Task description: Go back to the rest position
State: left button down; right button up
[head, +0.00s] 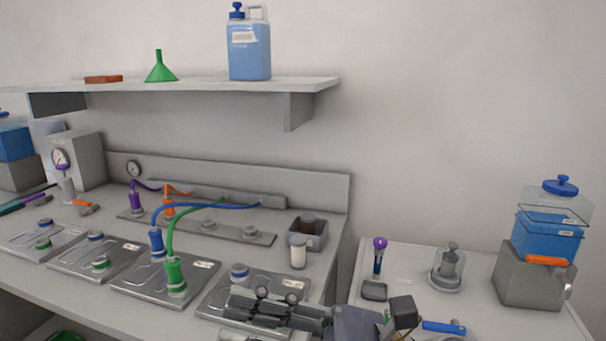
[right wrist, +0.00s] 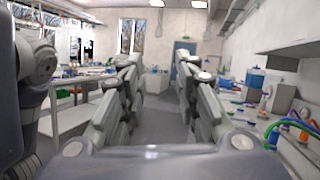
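My right gripper (head: 243,306) shows at the bottom of the head view, in front of the bench's near right corner, pointing left. In the right wrist view its two fingers (right wrist: 160,75) are spread apart with nothing between them, facing down the room's aisle. My left gripper is not in view. Steel plates lie on the bench (head: 215,325); a blue-hose connector (head: 157,243) and a green-hose connector (head: 175,275) stand on one of them. My right gripper partly covers the rightmost plate (head: 215,300) in the head view.
A shelf (head: 210,86) above the bench holds a blue jug (head: 249,50) and a green funnel (head: 160,67). A side table (head: 480,310) at right carries a blue tank (head: 548,235) and small items. The aisle floor (right wrist: 160,125) between benches looks clear.

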jog(key=w+d+f+m+t+h, duration=0.1)
jog(key=w+d+m+t+h, duration=0.5)
jog(key=m+t, duration=0.7)
jog(key=w+d+f+m+t+h, duration=0.2)
jog(key=w+d+m+t+h, duration=0.35)
jog(key=m, duration=1.15)
jog(key=w+d+f+m+g+h, duration=0.1)
jog(key=d+f+m+h, duration=0.45)
jog(key=f+m, duration=0.4)
jog(key=w+d+f+m+g+h, duration=0.15)
jog(key=d+f+m+h, duration=0.4)
jog(key=f, duration=0.65)
jog(key=s+d+f+m+g, duration=0.2)
jog(key=s+f+m+g, duration=0.35)
jog(key=s+f, duration=0.45)
jog(key=s+d+f+m+g, duration=0.2)
jog(key=s+f+m+g, duration=0.2)
jog(key=s+f+g, duration=0.55)
jog(key=s+f+t, duration=0.1)
jog(key=s+f, duration=0.2)
jog(key=f, duration=1)
jog(key=s+f+t, duration=0.1)
jog(key=s+f, duration=0.2)
jog(key=f, duration=1)
jog(key=s+d+f+g, duration=0.1)
jog(key=s+d+f, duration=0.1)
jog(key=s+f, duration=1.2)
jog(key=shift+s+d+f+p, duration=0.25)
jog(key=shift+s+f+p, duration=0.15)
jog(key=shift+s, duration=0.55)
